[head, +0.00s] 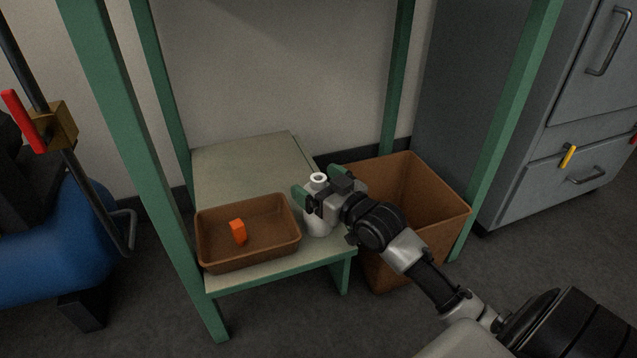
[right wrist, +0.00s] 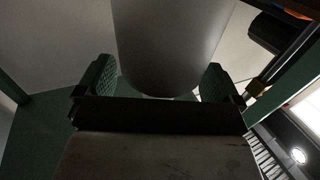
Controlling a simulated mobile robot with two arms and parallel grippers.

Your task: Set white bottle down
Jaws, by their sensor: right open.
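The white bottle (head: 318,220) stands upright on the low shelf (head: 240,165), near its right front edge, with its open neck facing up. My right gripper (head: 311,194) is at the bottle, with its green-padded fingers on either side of it. In the right wrist view the bottle (right wrist: 172,45) fills the space between the spread fingers (right wrist: 158,85), and the fingers stand open with a gap on each side. Part of the bottle is hidden behind the gripper in the head view. My left gripper is not in view.
A brown tray (head: 250,262) with an orange block (head: 238,231) sits left of the bottle. A brown bin (head: 435,215) stands on the floor right of the shelf. Green posts (head: 139,170) frame the shelf. Grey drawers (head: 560,145) stand at the right.

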